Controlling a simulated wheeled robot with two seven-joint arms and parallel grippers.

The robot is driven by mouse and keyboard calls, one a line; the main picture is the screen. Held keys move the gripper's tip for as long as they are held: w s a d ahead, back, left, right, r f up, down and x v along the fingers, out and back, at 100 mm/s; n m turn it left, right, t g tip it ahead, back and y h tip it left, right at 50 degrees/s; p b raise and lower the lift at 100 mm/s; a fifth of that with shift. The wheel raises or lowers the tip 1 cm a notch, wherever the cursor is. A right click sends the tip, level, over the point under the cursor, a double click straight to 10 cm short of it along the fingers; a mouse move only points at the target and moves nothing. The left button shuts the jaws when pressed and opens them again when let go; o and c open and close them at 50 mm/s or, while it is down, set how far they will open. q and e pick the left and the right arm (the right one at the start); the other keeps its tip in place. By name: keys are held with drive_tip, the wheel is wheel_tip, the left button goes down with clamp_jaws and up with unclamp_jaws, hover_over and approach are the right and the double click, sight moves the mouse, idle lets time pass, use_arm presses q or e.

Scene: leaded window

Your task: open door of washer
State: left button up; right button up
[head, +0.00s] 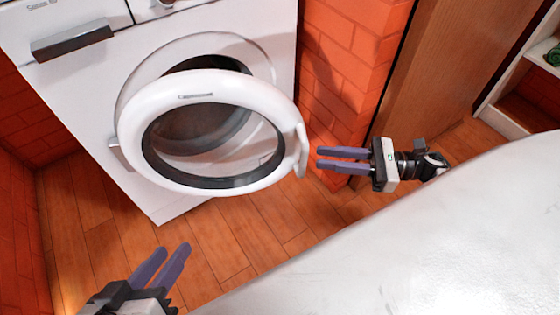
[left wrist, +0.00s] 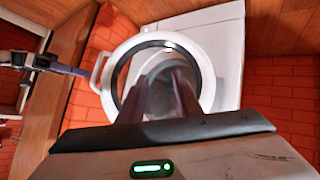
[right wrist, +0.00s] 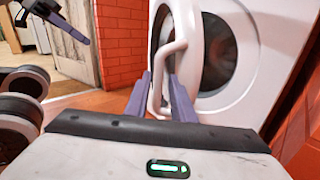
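The white washer (head: 80,95) stands against the brick wall. Its round door (head: 215,90) is partly open, swung out from the body, with a dark opening showing behind it. The white door handle (head: 301,150) is on the door's right rim. My right gripper (head: 320,158) is open just right of the handle, fingers pointing at it. In the right wrist view the handle (right wrist: 160,82) shows between the two finger lines; I see no grip on it. My left gripper (head: 172,248) is open and empty, low in front of the washer. In the left wrist view the door (left wrist: 200,60) lies ahead of its fingers.
The wooden floor (head: 225,240) in front of the washer is clear. A red brick wall (head: 345,60) and a wooden panel (head: 430,60) stand to the right. A white shelf (head: 530,80) is at the far right. A drawer handle (head: 72,42) is at the washer's upper left.

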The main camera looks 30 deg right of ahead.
sight(287, 156)
drive_tip(key=shift+n+g, duration=0.3)
drive_tip(key=shift+n, duration=0.3)
drive_tip(key=b+x, duration=0.1)
drive_tip(key=x, duration=0.9)
drive_tip(key=shift+f, duration=0.2)
clamp_jaws()
